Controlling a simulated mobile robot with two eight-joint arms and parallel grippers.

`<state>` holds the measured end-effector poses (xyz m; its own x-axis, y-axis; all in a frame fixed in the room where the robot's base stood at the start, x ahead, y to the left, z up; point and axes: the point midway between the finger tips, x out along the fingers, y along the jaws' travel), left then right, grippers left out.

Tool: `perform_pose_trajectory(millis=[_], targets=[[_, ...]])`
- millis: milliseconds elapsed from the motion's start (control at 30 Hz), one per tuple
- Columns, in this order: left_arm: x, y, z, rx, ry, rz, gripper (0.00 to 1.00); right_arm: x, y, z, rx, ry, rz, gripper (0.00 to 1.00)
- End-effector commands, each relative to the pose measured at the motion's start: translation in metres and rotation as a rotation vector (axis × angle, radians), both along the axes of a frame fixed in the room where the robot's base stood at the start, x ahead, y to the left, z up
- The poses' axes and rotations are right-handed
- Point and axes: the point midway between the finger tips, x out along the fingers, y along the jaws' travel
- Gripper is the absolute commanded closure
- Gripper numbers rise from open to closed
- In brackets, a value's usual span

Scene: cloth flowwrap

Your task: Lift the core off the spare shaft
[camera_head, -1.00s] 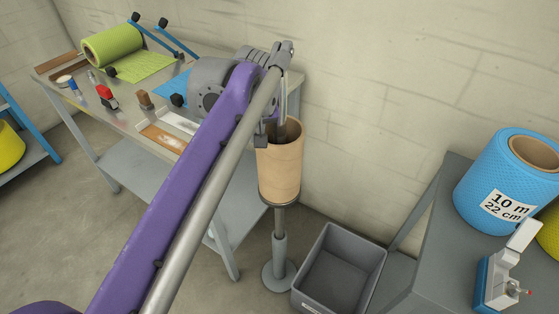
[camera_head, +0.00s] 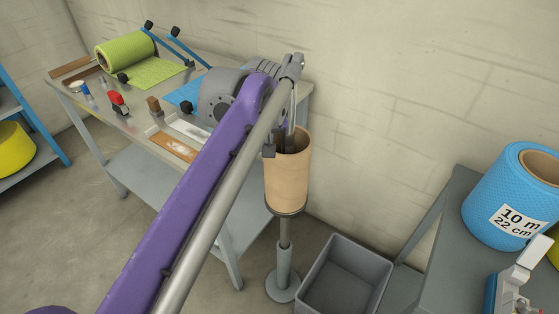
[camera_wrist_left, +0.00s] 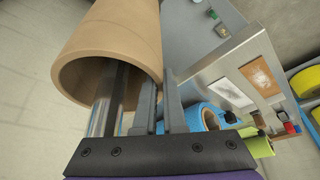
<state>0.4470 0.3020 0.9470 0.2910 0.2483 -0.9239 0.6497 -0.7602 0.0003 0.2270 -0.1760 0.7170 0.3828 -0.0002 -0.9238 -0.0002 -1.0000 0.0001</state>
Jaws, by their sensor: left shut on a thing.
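The core is a brown cardboard tube (camera_head: 287,182). It stands upright on a round flange of the spare shaft's stand (camera_head: 284,240), beside the grey table. In the left wrist view the core's open end (camera_wrist_left: 120,45) is close, with the shiny steel shaft (camera_wrist_left: 104,110) visible inside it. My left gripper (camera_wrist_left: 160,108) is at the core's rim, one finger inside the tube and one outside, shut on its wall. In the head view my left arm partly hides the gripper (camera_head: 281,148). My right gripper is in neither view.
A grey bin (camera_head: 345,278) stands on the floor right of the stand. The workbench (camera_head: 130,112) behind left holds a green roll and small tools. A grey table (camera_head: 437,235) at right carries a blue roll (camera_head: 512,195) and a small device. A wall is close behind.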

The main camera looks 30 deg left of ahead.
Motion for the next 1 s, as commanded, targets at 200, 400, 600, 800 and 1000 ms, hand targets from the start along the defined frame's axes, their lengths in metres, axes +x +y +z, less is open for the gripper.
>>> perform_pose_trajectory(millis=[200,400,600,800,1000], targets=[[0.0,0.0,0.009,0.001,-0.001,0.0,1.0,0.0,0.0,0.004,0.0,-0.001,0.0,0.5],[0.0,0.0,0.036,0.001,-0.001,0.0,1.0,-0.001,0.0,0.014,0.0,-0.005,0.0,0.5],[0.0,0.0,0.077,0.0,-0.001,0.0,1.0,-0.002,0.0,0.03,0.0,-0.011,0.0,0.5],[0.0,0.0,0.131,0.0,-0.002,0.001,1.0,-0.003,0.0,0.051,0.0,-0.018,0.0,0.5],[0.0,0.0,0.195,0.0,-0.002,0.001,1.0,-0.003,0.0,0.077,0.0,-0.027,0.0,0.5]])
